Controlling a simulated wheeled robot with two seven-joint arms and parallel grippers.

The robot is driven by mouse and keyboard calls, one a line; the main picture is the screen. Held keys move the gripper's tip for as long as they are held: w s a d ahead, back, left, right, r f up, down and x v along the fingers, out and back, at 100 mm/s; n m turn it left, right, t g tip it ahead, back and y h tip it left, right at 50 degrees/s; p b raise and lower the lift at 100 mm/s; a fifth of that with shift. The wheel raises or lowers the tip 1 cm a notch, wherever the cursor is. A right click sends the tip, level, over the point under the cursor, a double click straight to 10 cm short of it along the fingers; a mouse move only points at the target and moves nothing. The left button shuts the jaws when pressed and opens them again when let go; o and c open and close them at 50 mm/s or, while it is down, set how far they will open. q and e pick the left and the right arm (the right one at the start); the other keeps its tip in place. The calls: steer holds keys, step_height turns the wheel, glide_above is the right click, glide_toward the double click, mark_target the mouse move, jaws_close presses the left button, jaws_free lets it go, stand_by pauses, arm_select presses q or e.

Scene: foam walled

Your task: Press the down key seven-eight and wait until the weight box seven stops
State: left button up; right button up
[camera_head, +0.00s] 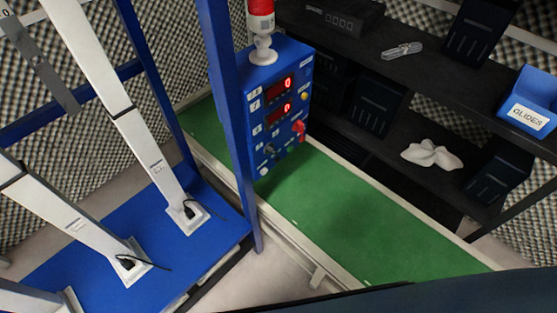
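A blue control box (281,108) stands right of a blue upright post. It has two red number displays, the upper display (281,89) and the lower display (279,112), each seeming to read 0. Below and beside them are small labelled buttons and a red switch (299,127). The labels are too small to read, so I cannot tell which key is down seven-eight. I cannot make out a numbered weight box seven. Neither of my grippers is in view.
A red-topped lamp (261,14) stands on the control box. A green belt-like surface (350,212) runs below it. At left, pale columns (150,150) stand on a blue base (190,250). Dark shelves (372,78) at right hold a blue GLIDES bin (529,115) and white cloth (432,155).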

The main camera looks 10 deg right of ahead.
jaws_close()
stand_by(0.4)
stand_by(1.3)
